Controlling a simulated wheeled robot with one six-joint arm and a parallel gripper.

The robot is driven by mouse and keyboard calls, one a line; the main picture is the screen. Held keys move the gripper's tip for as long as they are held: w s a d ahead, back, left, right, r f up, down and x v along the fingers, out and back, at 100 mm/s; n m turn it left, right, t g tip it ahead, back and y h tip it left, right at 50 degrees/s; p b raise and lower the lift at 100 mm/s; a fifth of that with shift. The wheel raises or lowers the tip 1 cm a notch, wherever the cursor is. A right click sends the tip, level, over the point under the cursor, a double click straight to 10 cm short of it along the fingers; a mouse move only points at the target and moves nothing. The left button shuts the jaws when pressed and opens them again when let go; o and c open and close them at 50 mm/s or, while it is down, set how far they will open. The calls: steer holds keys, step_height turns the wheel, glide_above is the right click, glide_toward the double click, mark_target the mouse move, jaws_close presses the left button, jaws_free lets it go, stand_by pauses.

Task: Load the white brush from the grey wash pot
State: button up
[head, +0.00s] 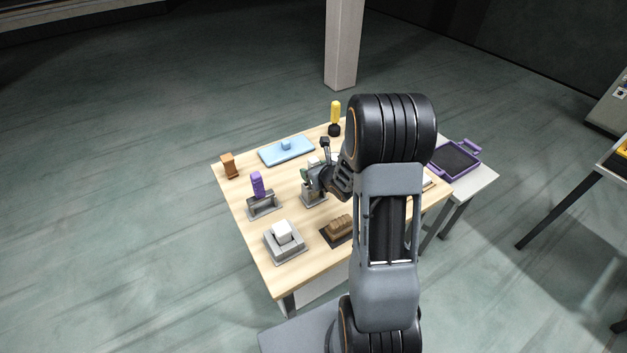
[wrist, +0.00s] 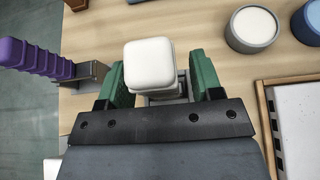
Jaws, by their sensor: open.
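The white brush (wrist: 149,64) has a squared white handle. In the wrist view it stands between the two green fingers of my gripper (wrist: 157,68), with a gap on the left; contact on the right is hard to tell. Grey parts of a stand show below it. My gripper (head: 313,175) is open and low over a grey stand (head: 314,197) near the table's middle. The grey wash pot (wrist: 252,30), round with a pale fill, is beyond the right finger in the wrist view. In the head view I cannot make it out clearly.
A purple-handled tool (head: 257,184) stands in a grey holder left of my gripper. A white block (head: 282,231) sits in a grey holder in front. A brown brush (head: 340,226), a blue tray (head: 287,150) and a blue pot (wrist: 309,22) are nearby.

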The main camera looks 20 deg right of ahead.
mark_target(314, 159)
steer(key=shift+b, duration=0.6)
jaws_close()
stand_by(0.6)
steer(key=shift+r, duration=0.2)
steer(key=shift+r+p, duration=0.3)
steer(key=shift+r, duration=0.7)
steer(key=shift+r+p, duration=1.15)
steer(key=shift+r, duration=1.2)
